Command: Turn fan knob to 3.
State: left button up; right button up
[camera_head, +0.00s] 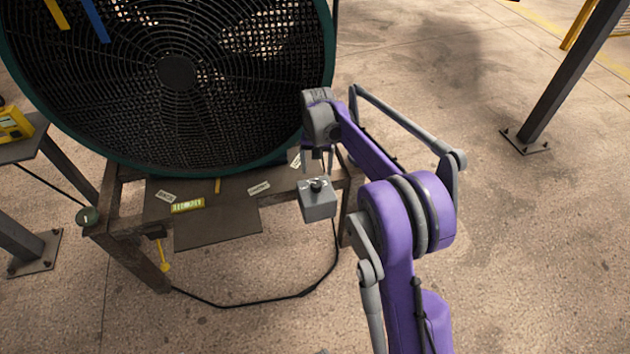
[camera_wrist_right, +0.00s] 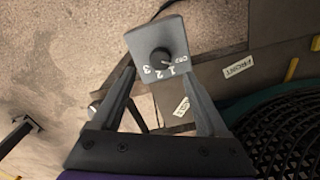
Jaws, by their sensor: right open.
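The fan knob (camera_head: 317,186) is a round black dial on a small grey control box (camera_head: 318,205) at the front right corner of the fan's stand. In the right wrist view the knob (camera_wrist_right: 160,58) faces the camera, with white marks OFF, 1, 2 and 3 along one side. Its light pointer mark seems to lie toward OFF or 1; it is too small to be sure. My left gripper is out of view.
The large fan (camera_head: 176,73) with a dark grille stands behind the box on a metal stand (camera_head: 218,226). A black cable (camera_head: 240,303) loops over the floor below. A steel post (camera_head: 575,75) stands at the right. The floor at the right is mostly clear.

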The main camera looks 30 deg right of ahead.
aim_at(317, 183)
notch_tip(317, 183, down, 7)
jog(key=shift+f+b, duration=0.1)
jog(key=shift+b, duration=0.35)
grip_shut()
